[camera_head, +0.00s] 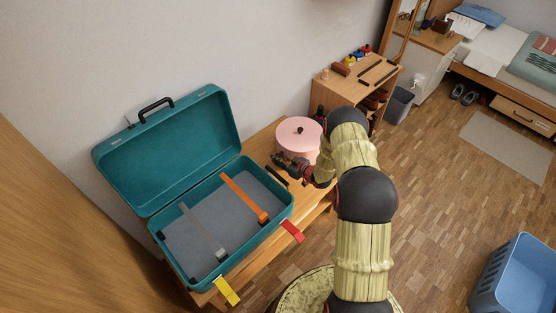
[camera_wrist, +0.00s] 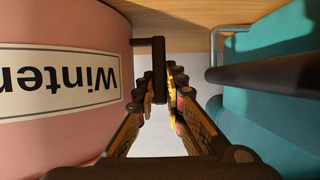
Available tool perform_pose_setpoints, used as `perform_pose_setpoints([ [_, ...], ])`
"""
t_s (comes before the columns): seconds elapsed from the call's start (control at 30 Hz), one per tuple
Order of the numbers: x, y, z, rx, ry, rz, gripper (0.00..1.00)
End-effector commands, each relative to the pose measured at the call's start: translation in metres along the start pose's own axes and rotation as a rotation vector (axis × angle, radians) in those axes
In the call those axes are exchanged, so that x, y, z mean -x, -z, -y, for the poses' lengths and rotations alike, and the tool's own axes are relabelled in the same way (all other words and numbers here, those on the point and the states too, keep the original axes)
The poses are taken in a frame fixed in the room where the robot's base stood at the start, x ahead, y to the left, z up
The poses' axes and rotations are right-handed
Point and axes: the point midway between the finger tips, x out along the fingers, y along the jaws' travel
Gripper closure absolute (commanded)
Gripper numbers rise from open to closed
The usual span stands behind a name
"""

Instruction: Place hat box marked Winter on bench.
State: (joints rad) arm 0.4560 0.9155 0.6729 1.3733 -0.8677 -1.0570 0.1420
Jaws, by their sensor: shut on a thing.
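The hat box is a pink cylinder (camera_head: 298,136) with a dark knob on its lid, at the back of the wooden bench (camera_head: 322,206), right of the suitcase. Its label reads "Winter", upside down in the wrist view (camera_wrist: 60,82). A dark handle (camera_wrist: 158,68) sticks out from its side. My gripper (camera_head: 284,160) is beside the box, on the suitcase side. In the wrist view the fingers (camera_wrist: 162,80) are shut on this handle. The box looks upright; whether its base touches the bench I cannot tell.
An open teal suitcase (camera_head: 270,228) with straps lies on the bench; its side handle (camera_wrist: 265,70) is close to my gripper. A wooden shelf unit (camera_head: 372,76) with small items and a grey bin (camera_head: 399,104) stand beyond. A blue basket (camera_head: 515,277) is at lower right.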

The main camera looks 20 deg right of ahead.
Motion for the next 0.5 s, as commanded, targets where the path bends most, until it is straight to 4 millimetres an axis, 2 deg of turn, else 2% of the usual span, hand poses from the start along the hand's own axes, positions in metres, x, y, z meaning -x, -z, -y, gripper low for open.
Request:
perform_pose_setpoints([
  [0.2, -0.0016, -0.0025, -0.0003, 0.002, 0.000, -0.002, 1.00],
  [0.23, -0.0012, -0.0038, 0.0005, -0.001, 0.000, 0.001, 0.88],
  [0.5, -0.0009, -0.0030, 0.0005, 0.000, 0.000, 0.001, 0.72],
])
